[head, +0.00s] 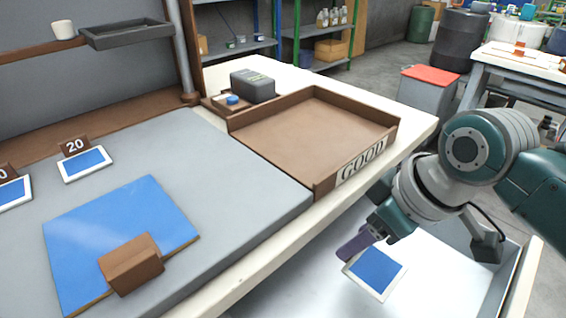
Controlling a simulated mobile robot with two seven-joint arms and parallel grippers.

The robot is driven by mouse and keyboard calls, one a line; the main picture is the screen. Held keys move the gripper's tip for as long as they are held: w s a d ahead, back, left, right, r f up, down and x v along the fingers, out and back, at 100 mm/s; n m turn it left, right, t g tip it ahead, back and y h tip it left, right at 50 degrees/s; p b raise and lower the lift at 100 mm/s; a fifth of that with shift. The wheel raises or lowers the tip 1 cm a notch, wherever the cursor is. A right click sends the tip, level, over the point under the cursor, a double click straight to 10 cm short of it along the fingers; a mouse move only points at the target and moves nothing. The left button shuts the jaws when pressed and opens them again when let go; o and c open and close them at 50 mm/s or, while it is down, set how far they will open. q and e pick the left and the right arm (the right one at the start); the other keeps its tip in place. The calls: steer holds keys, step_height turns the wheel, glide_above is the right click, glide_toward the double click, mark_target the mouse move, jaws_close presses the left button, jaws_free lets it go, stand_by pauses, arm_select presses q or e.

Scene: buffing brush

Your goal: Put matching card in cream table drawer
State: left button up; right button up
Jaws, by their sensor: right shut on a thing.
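My right gripper (352,250) reaches in from the right, over the open drawer (310,285) of the cream table (415,118). It is shut on a blue card with a white border (378,272), gripped near its upper-left edge. The card is over the drawer's pale inside; I cannot tell whether it touches the bottom. A similar blue card (85,163) lies on the grey mat by a brown "20" marker (74,146). Another blue card (13,193) is cut off at the left edge, by a second marker. My left gripper is not in view.
A brown tray marked GOOD (310,133) stands on the table's right part, above the drawer. A blue board (115,225) with a brown block (131,264) lies on the grey mat (235,185). A dark box (252,86) stands behind the tray.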

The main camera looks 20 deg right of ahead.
mark_target(360, 256)
step_height(360, 256, down, 6)
steer(key=shift+r+b, duration=0.15)
steer(key=shift+b, duration=0.65)
steer(key=w, duration=0.1)
steer(key=w+a+b, duration=0.1)
steer(key=w+f, duration=0.1)
steer(key=w, duration=0.1)
steer(key=shift+a+b, duration=0.3)
steer(key=shift+b, duration=0.1)
steer(key=shift+s+d, duration=0.1)
steer(key=shift+s, duration=0.1)
steer(key=shift+f, duration=0.1)
steer(key=shift+f, duration=0.1)
steer(key=o, duration=1.3)
